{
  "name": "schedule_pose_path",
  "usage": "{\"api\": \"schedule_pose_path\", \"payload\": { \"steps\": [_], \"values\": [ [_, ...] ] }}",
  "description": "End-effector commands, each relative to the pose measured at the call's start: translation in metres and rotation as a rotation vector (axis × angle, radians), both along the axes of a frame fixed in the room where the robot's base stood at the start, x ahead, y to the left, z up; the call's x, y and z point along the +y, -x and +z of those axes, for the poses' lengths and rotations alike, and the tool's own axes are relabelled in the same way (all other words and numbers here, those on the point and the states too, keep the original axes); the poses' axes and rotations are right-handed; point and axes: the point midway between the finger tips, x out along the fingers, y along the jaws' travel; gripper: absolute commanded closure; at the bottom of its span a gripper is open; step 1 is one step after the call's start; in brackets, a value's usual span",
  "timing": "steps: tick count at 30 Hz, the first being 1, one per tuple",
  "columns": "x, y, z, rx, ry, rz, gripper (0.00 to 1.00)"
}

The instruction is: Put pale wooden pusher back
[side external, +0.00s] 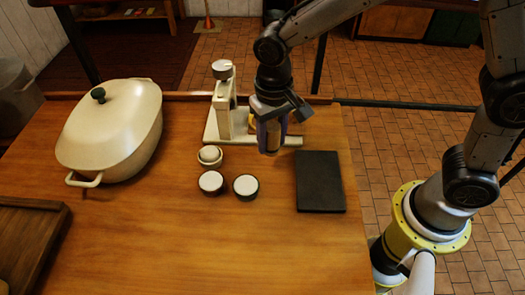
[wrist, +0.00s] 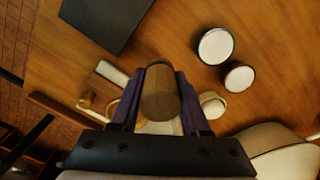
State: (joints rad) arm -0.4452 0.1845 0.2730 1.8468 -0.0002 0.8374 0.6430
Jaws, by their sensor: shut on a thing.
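My gripper (side external: 269,139) is shut on the wooden pusher, a rounded brownish piece that shows end-on between the purple fingers in the wrist view (wrist: 160,94). In the side view the pusher (side external: 272,137) hangs between the fingers, partly hidden by them. My gripper is over or just in front of a cream stand (side external: 226,113) with an upright post, a round knob on top and a flat base. Part of the stand is hidden behind my gripper. I cannot tell whether the pusher touches the base.
Two dark cups with white tops (side external: 210,182) (side external: 246,186) and a smaller pale cup (side external: 209,156) stand in front of the stand. A black slab (side external: 320,182) lies at right. A lidded cream pot (side external: 112,125) and a wooden tray (side external: 30,209) are at left. The front middle is clear.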

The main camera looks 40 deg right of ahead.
Motion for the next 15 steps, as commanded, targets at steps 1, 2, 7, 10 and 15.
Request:
{"api": "schedule_pose_path", "payload": {
  "steps": [1,2,7,10,15],
  "values": [
    [0.002,-0.005,-0.008,0.003,0.001,0.000,1.00],
    [0.004,-0.007,-0.011,0.002,0.002,0.000,1.00],
    [0.007,-0.015,-0.020,0.001,0.001,0.000,1.00],
    [0.010,-0.020,-0.030,0.002,0.001,0.000,1.00],
    [0.009,-0.019,-0.052,0.001,0.001,0.000,1.00]
  ]
}}
